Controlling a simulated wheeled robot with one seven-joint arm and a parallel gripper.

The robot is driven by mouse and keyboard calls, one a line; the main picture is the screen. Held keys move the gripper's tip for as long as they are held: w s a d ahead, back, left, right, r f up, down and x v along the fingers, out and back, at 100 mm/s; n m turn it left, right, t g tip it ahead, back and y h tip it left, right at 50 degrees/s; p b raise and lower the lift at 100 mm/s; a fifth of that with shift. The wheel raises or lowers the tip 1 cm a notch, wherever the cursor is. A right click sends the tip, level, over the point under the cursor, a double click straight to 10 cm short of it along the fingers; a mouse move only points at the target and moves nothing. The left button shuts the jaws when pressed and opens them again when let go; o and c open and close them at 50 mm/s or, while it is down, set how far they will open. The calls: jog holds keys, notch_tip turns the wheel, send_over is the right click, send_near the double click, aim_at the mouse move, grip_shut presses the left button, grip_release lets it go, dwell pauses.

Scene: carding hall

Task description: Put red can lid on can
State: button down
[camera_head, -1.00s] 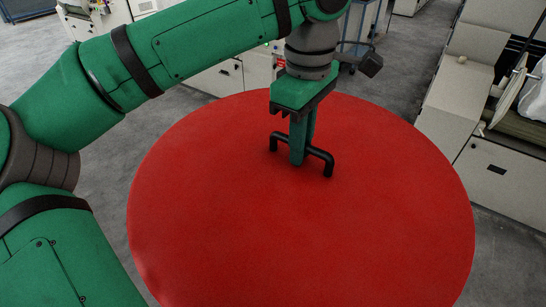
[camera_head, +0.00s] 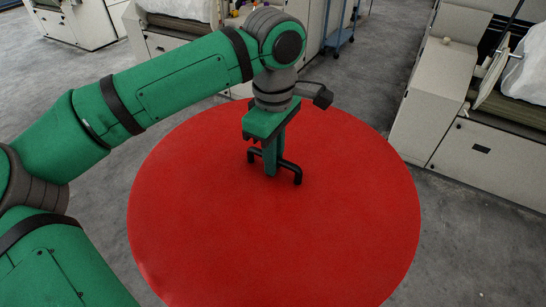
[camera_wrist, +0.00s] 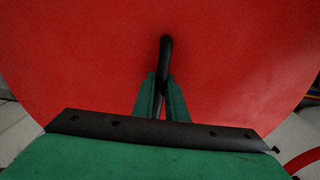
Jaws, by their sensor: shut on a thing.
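The red can lid (camera_head: 200,235) is a large flat red disc that fills the middle of the head view. A black bar handle (camera_head: 297,176) stands up from it. My gripper (camera_head: 270,166) comes down from above and is shut on this handle. The wrist view shows the green fingers (camera_wrist: 161,105) on either side of the handle (camera_wrist: 166,52), with the lid (camera_wrist: 80,60) behind. I cannot make out the can; whether the lid touches anything beneath is hidden. A curved red strip (camera_wrist: 303,160) shows at the lower right of the wrist view, too little to identify.
A pale machine (camera_head: 495,150) stands close to the lid's right side. More pale cabinets (camera_head: 170,42) and a blue trolley (camera_head: 340,35) are at the back. Grey floor (camera_head: 465,235) is clear at the lower right and left.

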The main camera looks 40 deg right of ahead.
jog(key=shift+f, duration=0.25)
jog(key=shift+f, duration=0.3)
jog(key=c, duration=1.8)
grip_release()
jog(key=shift+o, duration=0.2)
notch_tip(320, 180, up, 13)
jog(key=shift+w, duration=0.1)
